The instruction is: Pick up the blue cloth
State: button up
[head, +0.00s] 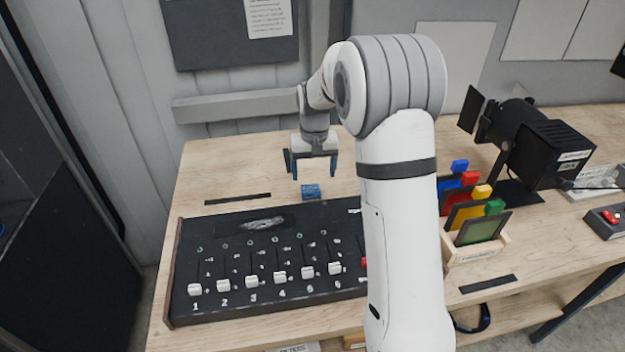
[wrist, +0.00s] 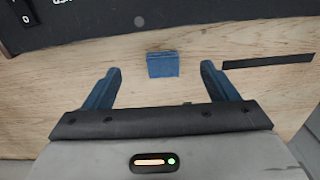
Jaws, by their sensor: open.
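The blue cloth (head: 311,191) is a small folded block on the wooden table, just behind the black fader console. It also shows in the wrist view (wrist: 162,64), ahead of my fingertips and about midway between them. My gripper (head: 314,170) is open and empty, pointing down above the table just behind the cloth. In the wrist view its two blue fingers (wrist: 160,72) stand wide apart, and neither touches the cloth.
The black fader console (head: 270,237) lies in front of the cloth. A wooden rack (head: 478,244) of coloured filters and a black stage lamp (head: 540,150) stand to the right. A black strip (head: 237,199) lies left of the cloth. Bare table surrounds the cloth at the sides.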

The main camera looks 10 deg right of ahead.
aim_at(311, 188)
jog(key=w+f, duration=0.2)
jog(key=w, duration=0.1)
jog(key=shift+w+f+p, duration=0.15)
jog(key=shift+f+p, duration=0.25)
notch_tip(311, 188, down, 3)
jog(key=shift+w+r+p, duration=0.1)
jog(key=shift+r+p, duration=0.1)
jog(key=shift+p, duration=0.1)
jog(key=shift+w+f+p, duration=0.2)
jog(key=shift+f+p, duration=0.15)
jog(key=shift+f, duration=0.55)
jog(key=shift+w+f+p, duration=0.2)
jog(key=shift+f+p, duration=0.1)
jog(key=shift+f, duration=0.55)
jog(key=shift+w+f+p, duration=0.2)
jog(key=shift+f+p, duration=0.15)
jog(key=shift+f, duration=0.55)
jog(key=shift+c, duration=0.3)
jog(key=c, duration=1)
notch_tip(311, 188, up, 10)
jog(key=b, duration=0.2)
